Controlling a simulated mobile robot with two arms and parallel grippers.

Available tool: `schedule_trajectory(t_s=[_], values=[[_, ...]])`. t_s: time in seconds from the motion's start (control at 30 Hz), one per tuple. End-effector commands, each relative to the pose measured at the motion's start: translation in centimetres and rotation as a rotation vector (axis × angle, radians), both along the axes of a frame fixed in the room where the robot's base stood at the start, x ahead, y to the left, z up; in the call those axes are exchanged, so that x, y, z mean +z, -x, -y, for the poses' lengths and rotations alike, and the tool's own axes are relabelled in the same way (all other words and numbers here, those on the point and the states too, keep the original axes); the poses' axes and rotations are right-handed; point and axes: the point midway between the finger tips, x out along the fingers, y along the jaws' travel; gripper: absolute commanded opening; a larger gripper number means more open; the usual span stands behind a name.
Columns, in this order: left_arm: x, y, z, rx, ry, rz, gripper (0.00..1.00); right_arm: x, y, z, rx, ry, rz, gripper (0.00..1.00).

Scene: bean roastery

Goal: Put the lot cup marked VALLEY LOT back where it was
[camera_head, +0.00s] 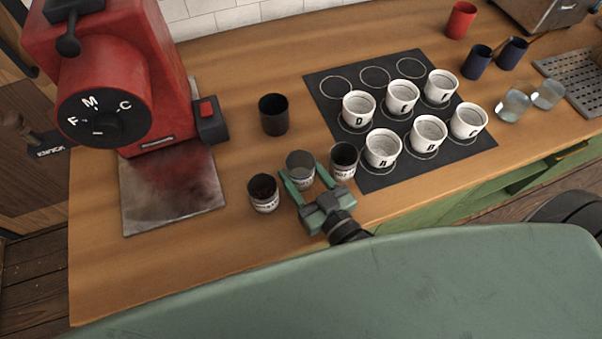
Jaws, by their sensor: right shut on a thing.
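Three small lot cups with white labels stand in a row near the counter's front edge: a left one (264,194) with dark contents, a middle one (300,163) and a right one (343,160) with dark contents. The label print is too small to read, so I cannot tell which is marked VALLEY LOT. My right gripper (307,180) has its green fingers on either side of the middle cup and is shut on it. The cup looks upright; whether it touches the counter is unclear. The right cup is close beside the gripper. My left gripper is not in view.
A black mat (466,148) with printed rings holds several lettered white cups. A black cup (273,115) stands behind the row. A red grinder (120,60) stands on a metal tray (150,205) at left. Bare counter (160,270) lies front left.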

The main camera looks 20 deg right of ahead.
Motion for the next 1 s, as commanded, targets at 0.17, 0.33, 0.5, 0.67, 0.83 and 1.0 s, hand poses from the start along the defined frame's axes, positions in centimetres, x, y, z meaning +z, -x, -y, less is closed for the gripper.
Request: schedule_trajectory(t_s=[0.17, 0.33, 0.5, 0.67, 0.83, 1.0], values=[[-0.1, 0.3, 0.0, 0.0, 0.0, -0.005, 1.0, -1.3, 0.0, 0.0, 0.0, 0.0, 0.002, 0.09], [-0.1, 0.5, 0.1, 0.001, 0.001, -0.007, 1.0, -1.3, 0.0, 0.0, 0.0, 0.0, 0.002, 0.09], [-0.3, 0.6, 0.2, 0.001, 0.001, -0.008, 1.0, -1.7, 0.0, 0.0, 0.0, 0.0, 0.002, 0.09], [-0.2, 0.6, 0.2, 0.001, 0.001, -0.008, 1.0, -1.6, 0.0, 0.0, 0.0, 0.001, 0.001, 0.76], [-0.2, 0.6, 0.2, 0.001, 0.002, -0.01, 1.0, -1.6, 0.0, 0.0, 0.0, 0.001, 0.001, 0.76], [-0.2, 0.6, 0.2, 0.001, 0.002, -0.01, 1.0, -1.4, 0.4, 0.1, 0.0, 0.0, -0.001, 0.76]])
